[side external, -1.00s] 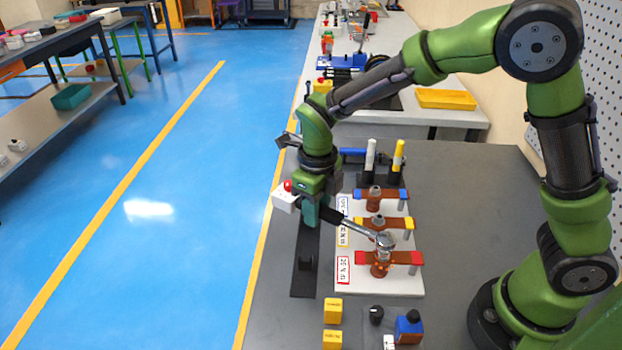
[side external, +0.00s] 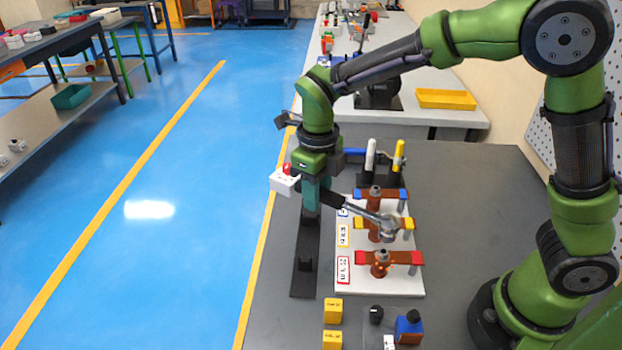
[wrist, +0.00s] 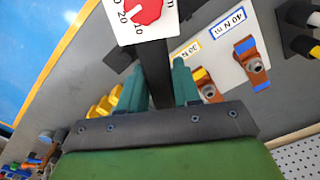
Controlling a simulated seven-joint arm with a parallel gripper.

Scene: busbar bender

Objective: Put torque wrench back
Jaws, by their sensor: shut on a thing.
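The torque wrench has a black handle (side external: 345,207), a silver ratchet head (side external: 388,228) and a white box with a red dial (side external: 285,182) at its other end. My gripper (side external: 311,196) is shut on the handle near the dial and holds the wrench above the table. In the wrist view the handle (wrist: 157,70) runs between the teal fingers, below the dial box (wrist: 143,15). The head hangs in front of the yellow-marked bolt station, partly hiding it. A long black stand (side external: 305,265) with a raised block lies empty below my gripper.
A white board (side external: 385,285) holds red (side external: 388,258), yellow and blue (side external: 380,194) marked busbar joints with labels. Yellow blocks (side external: 332,310) and a blue-black part (side external: 408,328) lie at the front. White and yellow upright handles (side external: 398,155) stand behind. The table's right side is clear.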

